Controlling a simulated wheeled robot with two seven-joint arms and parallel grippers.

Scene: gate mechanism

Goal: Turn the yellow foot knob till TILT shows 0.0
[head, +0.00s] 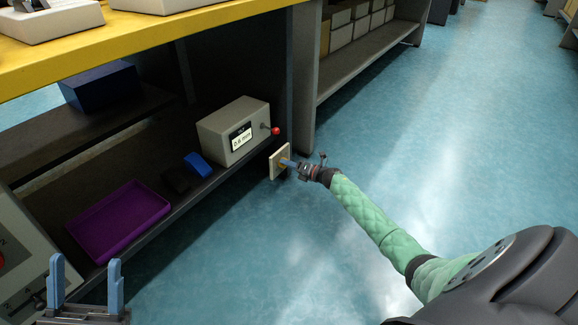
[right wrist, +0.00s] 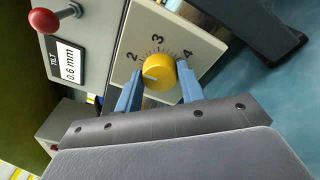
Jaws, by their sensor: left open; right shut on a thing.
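The yellow foot knob (right wrist: 159,72) sits on a cream dial plate marked 2, 3 and 4 (right wrist: 175,35). Its white pointer mark faces left, toward the 2 side. My right gripper (right wrist: 160,85) is shut on the knob, one blue finger on each side. In the head view the right gripper (head: 291,163) reaches the plate (head: 279,161) at the shelf's end. The TILT display (right wrist: 69,64) reads 0.6 mm; it also shows on the grey box in the head view (head: 241,138). My left gripper (head: 86,285) is open and empty at the lower left.
A red-tipped lever (head: 275,131) sticks out from the grey box (head: 232,120) close to the plate. A purple tray (head: 118,220) and a blue block (head: 197,165) lie on the low shelf. The blue floor to the right is clear.

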